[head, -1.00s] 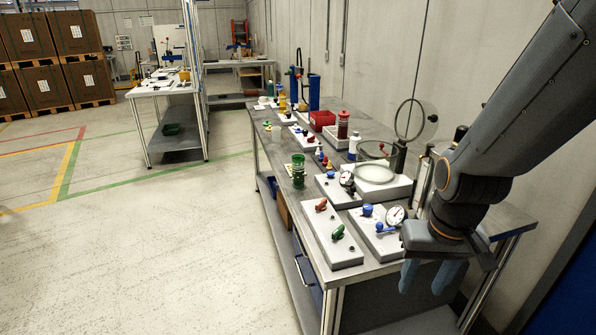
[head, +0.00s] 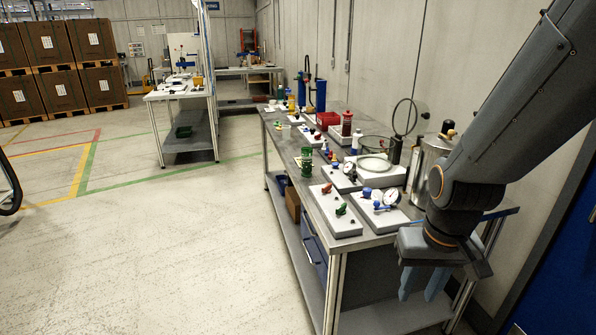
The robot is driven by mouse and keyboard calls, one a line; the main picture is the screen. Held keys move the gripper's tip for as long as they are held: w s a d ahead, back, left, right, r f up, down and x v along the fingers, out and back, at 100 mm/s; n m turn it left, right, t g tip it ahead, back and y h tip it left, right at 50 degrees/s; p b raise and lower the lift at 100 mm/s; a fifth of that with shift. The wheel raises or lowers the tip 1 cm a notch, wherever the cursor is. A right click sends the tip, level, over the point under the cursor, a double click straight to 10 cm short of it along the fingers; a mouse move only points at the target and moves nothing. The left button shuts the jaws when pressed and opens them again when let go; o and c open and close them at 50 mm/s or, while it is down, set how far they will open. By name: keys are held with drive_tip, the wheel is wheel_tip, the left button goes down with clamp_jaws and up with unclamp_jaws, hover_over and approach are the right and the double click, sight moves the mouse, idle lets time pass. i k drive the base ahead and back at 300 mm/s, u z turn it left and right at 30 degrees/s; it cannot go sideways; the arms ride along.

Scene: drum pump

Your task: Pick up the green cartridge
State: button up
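A green cartridge (head: 306,162) stands upright near the left long edge of the workbench (head: 289,186), about midway along it. My gripper (head: 422,284) hangs in front of the bench's near right end, with its blue fingers pointing down. The two fingers are apart with nothing seen between them. The cartridge is well away from the gripper, up and to the left in the picture. Nothing hides the cartridge.
White plates with red and green handles (head: 335,215) and blue valves with gauges (head: 378,211) lie on the near bench end. A red bottle (head: 347,123), a red bin (head: 328,119) and a metal tank (head: 428,172) stand behind. The floor (head: 150,260) to the left is clear.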

sight(307, 153)
drive_tip(key=u, duration=1.3)
drive_tip(key=i, duration=3.25)
drive_tip(key=z, duration=2.9)
